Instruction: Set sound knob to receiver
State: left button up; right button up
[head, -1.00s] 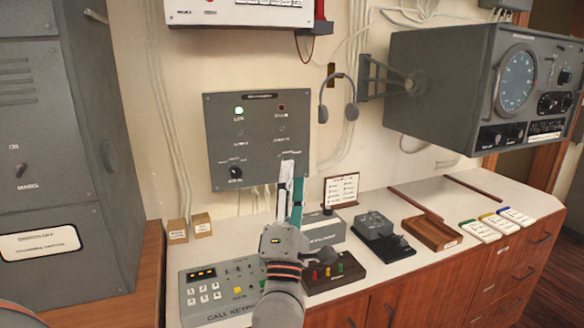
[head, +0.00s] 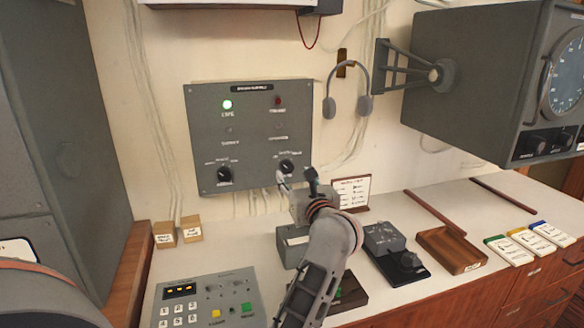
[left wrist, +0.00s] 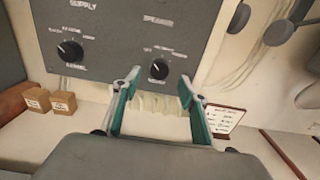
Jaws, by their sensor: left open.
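The grey wall panel (head: 245,120) carries two black knobs on its lower part. The right knob (head: 287,166) appears to be the sound knob, though its label is small and blurred. It also shows in the left wrist view (left wrist: 158,68), its white mark seeming to point up and left, near "OFF"; the exact setting is hard to read. The left knob (head: 224,175) is the other one. My left gripper (head: 296,182) is open just below and in front of the right knob. In the left wrist view, its teal-padded fingers (left wrist: 157,88) flank the knob from below, apparently not touching it.
A headset (head: 347,92) hangs right of the panel. A grey radar unit (head: 470,80) juts from the wall at right. The counter below holds a keypad (head: 207,300), small boxes (head: 178,232), a card stand (head: 351,192) and a wooden tray (head: 450,250).

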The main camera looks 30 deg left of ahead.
aim_at(288, 167)
pick_arm(q)
jog(key=x, duration=0.4)
jog(key=shift+w+a+p, duration=0.3)
jog(key=shift+w+a, duration=0.05)
jog(key=c, duration=1.1)
pick_arm(e)
jog(key=shift+w+r, duration=0.35)
jog(key=shift+r, duration=0.3)
